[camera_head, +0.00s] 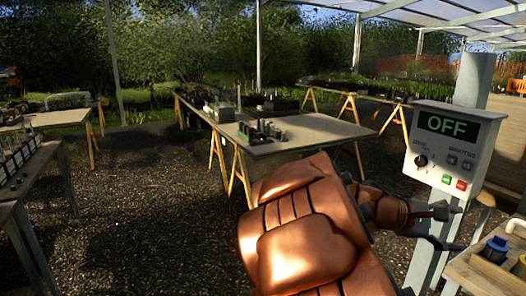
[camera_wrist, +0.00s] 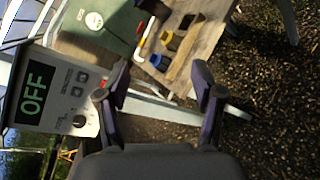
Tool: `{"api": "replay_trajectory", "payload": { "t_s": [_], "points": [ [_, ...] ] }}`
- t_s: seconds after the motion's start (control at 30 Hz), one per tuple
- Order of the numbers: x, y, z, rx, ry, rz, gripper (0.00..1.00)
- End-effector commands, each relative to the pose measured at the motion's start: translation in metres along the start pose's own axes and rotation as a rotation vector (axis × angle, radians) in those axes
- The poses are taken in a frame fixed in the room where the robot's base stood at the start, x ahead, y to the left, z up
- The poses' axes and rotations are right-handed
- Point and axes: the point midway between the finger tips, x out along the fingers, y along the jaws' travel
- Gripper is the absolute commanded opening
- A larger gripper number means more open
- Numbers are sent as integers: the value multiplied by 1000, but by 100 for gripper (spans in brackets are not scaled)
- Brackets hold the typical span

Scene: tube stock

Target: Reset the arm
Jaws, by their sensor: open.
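My copper-coloured arm (camera_head: 305,225) reaches from the bottom middle of the head view toward the right. My gripper (camera_head: 447,228) is at its end, just below and in front of a grey control box (camera_head: 446,150) whose display reads OFF. In the wrist view my gripper (camera_wrist: 160,88) has its two dark fingers spread apart with nothing between them. The control box (camera_wrist: 50,95) shows there at the left, turned on its side. One finger overlaps the box's edge near a red button; I cannot tell whether they touch.
The box is on a grey post (camera_head: 470,85). A wooden table (camera_head: 480,270) with blue and yellow items stands at the lower right. A long table (camera_head: 310,132) with small pots is further back, another table (camera_head: 32,165) at left. Gravel floor (camera_head: 140,205) is open between them.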

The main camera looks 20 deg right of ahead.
Motion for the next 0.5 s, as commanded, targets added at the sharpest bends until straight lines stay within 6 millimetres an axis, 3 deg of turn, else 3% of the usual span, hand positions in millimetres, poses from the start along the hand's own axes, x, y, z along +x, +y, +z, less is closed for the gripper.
{"api": "replay_trajectory", "payload": {
  "t_s": [0.27, 0.5],
  "points": [
    [-79, -127, -14, 216, 282, -412, 67],
    [-180, -232, -13, 237, 480, -787, 67]
  ]
}}
